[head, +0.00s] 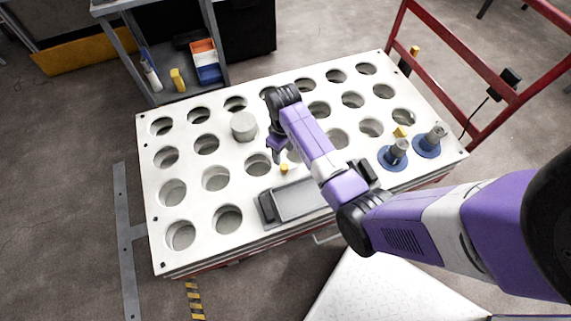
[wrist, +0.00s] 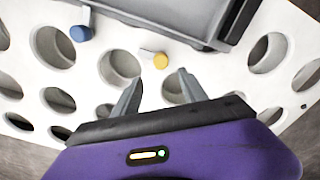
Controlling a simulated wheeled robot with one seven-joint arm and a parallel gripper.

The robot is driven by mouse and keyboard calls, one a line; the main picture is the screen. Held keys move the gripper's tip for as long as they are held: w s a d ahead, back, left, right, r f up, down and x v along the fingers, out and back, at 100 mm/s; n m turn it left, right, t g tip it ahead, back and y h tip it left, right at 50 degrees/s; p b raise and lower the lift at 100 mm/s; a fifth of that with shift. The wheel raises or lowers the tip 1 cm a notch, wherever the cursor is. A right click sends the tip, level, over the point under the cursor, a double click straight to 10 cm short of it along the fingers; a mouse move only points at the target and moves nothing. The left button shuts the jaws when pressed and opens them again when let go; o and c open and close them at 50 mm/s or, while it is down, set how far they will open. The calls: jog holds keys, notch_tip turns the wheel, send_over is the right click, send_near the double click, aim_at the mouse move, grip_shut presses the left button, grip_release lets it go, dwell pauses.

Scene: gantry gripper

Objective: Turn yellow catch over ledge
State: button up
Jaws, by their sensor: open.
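The yellow catch (wrist: 160,60) is a small round yellow knob with a pale tab reaching left from it in the wrist view. It sits on the white perforated plate just outside the grey tray (wrist: 165,10); the tab lies roughly along the tray's edge and does not appear to cover it. In the head view the yellow catch (head: 284,168) is at the far side of the tray. My gripper (wrist: 160,77) is open and empty, its fingertips just short of the yellow knob, one to each side in the picture. My gripper (head: 277,153) also shows in the head view, partly hidden by my arm.
A blue catch (wrist: 80,33) sits left in the wrist view, its tab pointing toward the tray. Round holes fill the plate (head: 190,190). A grey cylinder (head: 243,126) stands left of my gripper. Two blue-based posts (head: 395,155) (head: 430,140) stand at the right.

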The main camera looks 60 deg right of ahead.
aim_at(284, 166)
jog(key=shift+s+a+f, duration=0.1)
jog(key=shift+s, duration=0.2)
notch_tip(284, 166, down, 8)
jog(key=shift+r+b, duration=0.2)
jog(key=shift+b, duration=0.95)
grip_shut()
